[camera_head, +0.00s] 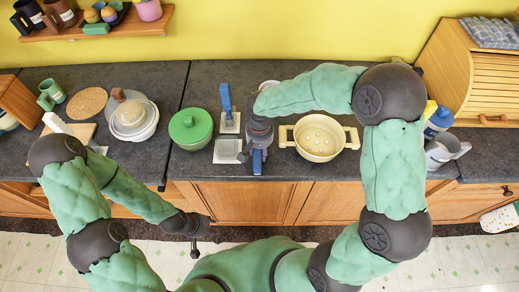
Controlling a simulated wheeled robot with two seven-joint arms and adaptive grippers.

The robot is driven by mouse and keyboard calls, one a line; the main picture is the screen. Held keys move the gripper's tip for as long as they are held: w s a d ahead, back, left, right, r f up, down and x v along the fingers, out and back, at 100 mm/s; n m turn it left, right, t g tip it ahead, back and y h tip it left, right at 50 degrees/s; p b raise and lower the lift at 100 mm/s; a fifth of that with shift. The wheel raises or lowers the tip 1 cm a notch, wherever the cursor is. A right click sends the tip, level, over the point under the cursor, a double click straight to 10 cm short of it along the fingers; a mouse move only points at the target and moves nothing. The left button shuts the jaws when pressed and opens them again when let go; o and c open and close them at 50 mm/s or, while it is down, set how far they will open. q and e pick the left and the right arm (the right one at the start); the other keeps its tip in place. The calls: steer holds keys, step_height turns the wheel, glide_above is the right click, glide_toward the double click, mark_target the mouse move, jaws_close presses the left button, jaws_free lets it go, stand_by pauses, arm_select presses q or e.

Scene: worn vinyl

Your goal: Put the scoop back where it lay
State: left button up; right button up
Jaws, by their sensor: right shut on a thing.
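My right gripper (257,148) reaches down over the counter, left of the cream pot, and is shut on a blue thing (257,163) that I take for the scoop. Most of it is hidden by the gripper, so I cannot tell whether it touches the counter. Just left of the gripper lies a grey square dish (228,149) with a pale border. Behind that dish, a blue upright piece (226,98) stands at a pale square plate (230,122). My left gripper (194,236) hangs in front of the counter, over the floor, empty; its fingers are too small to read.
A green lidded pot (190,127) stands left of the dish, and a cream two-handled pot (319,138) stands right of my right gripper. Stacked bowls (132,120) are further left. A metal jug (444,151) and a wooden bread box (462,78) are at the right.

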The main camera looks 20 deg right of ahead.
steer(key=shift+f, duration=0.1)
steer(key=o, duration=1.3)
steer(key=shift+o, duration=0.2)
steer(key=shift+r+p, duration=2.65)
steer(key=shift+r, duration=1.4)
